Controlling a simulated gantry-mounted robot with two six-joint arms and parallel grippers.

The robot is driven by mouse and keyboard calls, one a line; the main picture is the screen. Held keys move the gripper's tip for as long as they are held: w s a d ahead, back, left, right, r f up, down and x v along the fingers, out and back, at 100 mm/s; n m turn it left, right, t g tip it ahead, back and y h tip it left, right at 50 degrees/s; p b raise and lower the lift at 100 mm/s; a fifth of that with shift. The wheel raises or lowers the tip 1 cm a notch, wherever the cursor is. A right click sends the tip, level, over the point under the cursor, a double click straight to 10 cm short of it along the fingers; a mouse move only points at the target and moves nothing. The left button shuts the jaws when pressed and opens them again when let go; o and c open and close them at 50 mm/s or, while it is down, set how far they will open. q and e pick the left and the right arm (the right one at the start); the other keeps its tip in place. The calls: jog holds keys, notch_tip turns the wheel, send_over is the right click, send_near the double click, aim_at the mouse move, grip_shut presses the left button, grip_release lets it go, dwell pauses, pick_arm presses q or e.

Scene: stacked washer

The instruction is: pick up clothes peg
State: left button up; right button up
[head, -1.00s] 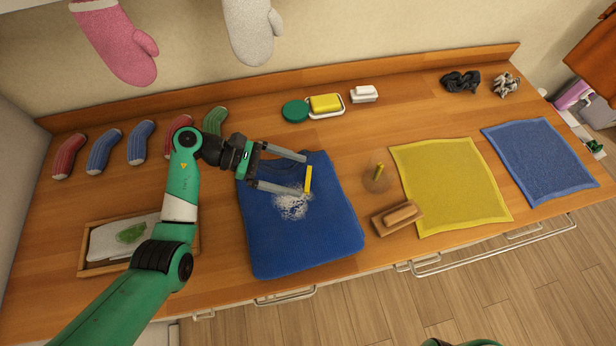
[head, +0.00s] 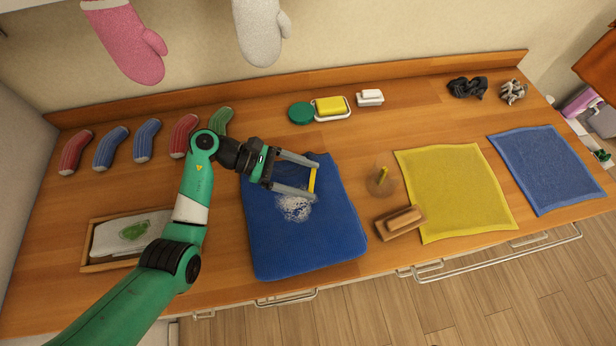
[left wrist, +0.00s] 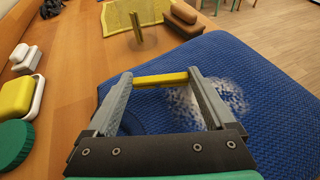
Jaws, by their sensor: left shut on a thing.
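The clothes peg (head: 312,180) is a slim yellow bar. My left gripper (head: 314,180) is shut on it, with the peg spanning lengthwise between the two fingertips. The left wrist view shows the peg (left wrist: 160,80) touching both grey fingers, over the blue folded towel (head: 280,255). Its height above the towel is hard to tell. My right gripper is not in view.
A white powdery patch (head: 295,208) marks the towel. To the right are a clear cup (head: 374,189) with something yellow inside, a wooden brush (head: 400,221) and a yellow cloth (head: 455,190). Soap dishes (head: 330,108) stand behind.

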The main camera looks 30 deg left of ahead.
pick_arm(q)
notch_tip(320, 180, up, 3)
jog(key=shift+r+p, duration=0.1)
jog(key=shift+p, duration=0.25)
jog(key=s+d+r+p, duration=0.3)
jog(key=s+d+r, duration=0.2)
jog(key=s+r, duration=0.4)
jog(key=s, duration=0.4)
jog(key=shift+r+p, duration=0.4)
